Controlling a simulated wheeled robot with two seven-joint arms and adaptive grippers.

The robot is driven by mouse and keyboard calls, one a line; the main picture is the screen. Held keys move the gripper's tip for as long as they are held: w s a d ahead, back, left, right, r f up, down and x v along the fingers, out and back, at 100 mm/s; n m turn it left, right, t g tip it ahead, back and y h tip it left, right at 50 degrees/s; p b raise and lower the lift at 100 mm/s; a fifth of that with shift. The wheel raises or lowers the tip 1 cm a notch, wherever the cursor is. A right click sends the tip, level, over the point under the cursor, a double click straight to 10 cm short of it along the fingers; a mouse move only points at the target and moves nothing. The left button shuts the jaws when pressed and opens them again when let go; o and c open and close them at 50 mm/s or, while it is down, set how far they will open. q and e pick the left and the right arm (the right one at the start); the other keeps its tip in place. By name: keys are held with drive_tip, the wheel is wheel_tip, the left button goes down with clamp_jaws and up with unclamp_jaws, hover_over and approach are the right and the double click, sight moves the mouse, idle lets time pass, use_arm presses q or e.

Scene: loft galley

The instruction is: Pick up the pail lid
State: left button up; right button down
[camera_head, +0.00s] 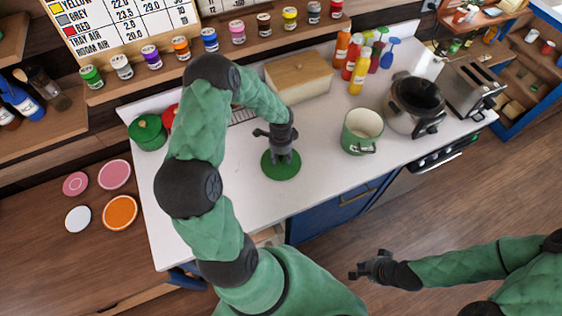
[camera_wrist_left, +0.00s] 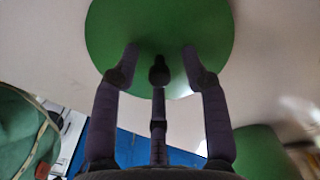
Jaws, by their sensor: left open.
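The pail lid (camera_head: 282,173) is a flat green disc lying on the white counter. The green pail (camera_head: 358,145) stands upright to its right, with its top open. My left gripper (camera_head: 284,158) is directly over the lid, fingers pointing down. In the left wrist view the open fingers (camera_wrist_left: 160,62) are spread in front of the lid (camera_wrist_left: 160,22), with a dark knob or fingertip between them. I cannot tell whether they touch the lid.
A bread box (camera_head: 298,77) and several bottles (camera_head: 357,78) line the back. A green lidded pot (camera_head: 148,132) is at the left. The front left counter is clear.

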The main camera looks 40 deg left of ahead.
use_arm(q)
drive_tip(key=shift+f, duration=0.4)
clamp_jaws()
drive_tip(key=shift+r, duration=0.15)
drive_tip(key=shift+r, duration=0.3)
wheel_tip(320, 180, up, 2)
drive_tip(key=s+d+r, duration=0.8)
drive_tip(key=d+r, duration=0.2)
drive_tip(key=d, duration=0.1)
drive_tip(key=shift+d+b, duration=0.25)
drive_tip(key=shift+b, duration=0.15)
